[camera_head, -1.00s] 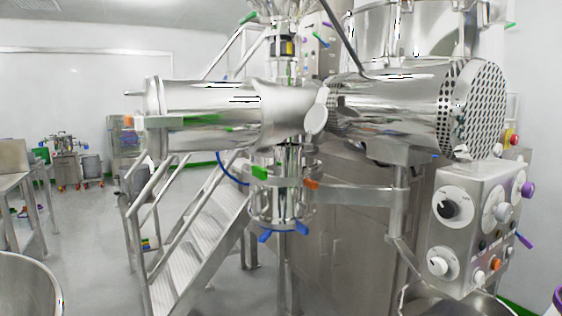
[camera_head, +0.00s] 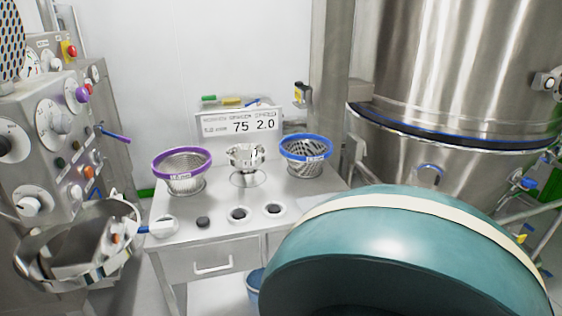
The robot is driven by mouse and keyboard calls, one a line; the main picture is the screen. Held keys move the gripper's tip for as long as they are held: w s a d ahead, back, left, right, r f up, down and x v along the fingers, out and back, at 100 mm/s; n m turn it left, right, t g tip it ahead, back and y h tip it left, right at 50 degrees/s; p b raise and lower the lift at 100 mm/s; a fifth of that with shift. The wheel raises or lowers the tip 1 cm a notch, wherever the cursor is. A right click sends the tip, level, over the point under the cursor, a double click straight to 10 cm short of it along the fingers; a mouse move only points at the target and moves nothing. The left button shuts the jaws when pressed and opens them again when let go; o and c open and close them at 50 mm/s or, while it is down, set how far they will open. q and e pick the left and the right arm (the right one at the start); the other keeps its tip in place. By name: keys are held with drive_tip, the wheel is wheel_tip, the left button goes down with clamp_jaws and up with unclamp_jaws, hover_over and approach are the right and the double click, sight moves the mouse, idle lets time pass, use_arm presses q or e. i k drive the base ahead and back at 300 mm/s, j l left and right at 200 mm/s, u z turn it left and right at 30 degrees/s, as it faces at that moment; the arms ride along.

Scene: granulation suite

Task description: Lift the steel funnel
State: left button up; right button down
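A small shiny steel vessel, wide at the top and narrow below, stands on the steel table (camera_head: 222,219); it looks like the steel funnel (camera_head: 246,157). It stands between a purple-rimmed mesh basket (camera_head: 182,171) on its left and a blue-rimmed perforated basket (camera_head: 306,156) on its right, apart from both. Neither of my grippers is in view, and nothing is seen touching the funnel.
A display panel (camera_head: 238,125) reading 75 and 2.0 stands behind the funnel. A knobbed control cabinet (camera_head: 55,110) is at left, a large steel vessel (camera_head: 470,70) at right. A large teal rounded object (camera_head: 400,240) fills the near right, covering part of the table's surroundings.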

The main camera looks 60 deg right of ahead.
sight(246, 157)
drive_tip(key=z, duration=1.7)
drive_tip(key=l+u, duration=0.15)
drive_tip(key=u, duration=0.3)
drive_tip(key=i+l+u, duration=0.1)
drive_tip(key=u, duration=0.3)
drive_tip(key=l+u, duration=0.2)
drive_tip(key=u, duration=0.25)
drive_tip(key=l+u, duration=0.2)
drive_tip(key=l, duration=0.15)
drive_tip(key=k+l+u, duration=0.25)
drive_tip(key=l+u, duration=0.2)
drive_tip(key=l, duration=0.25)
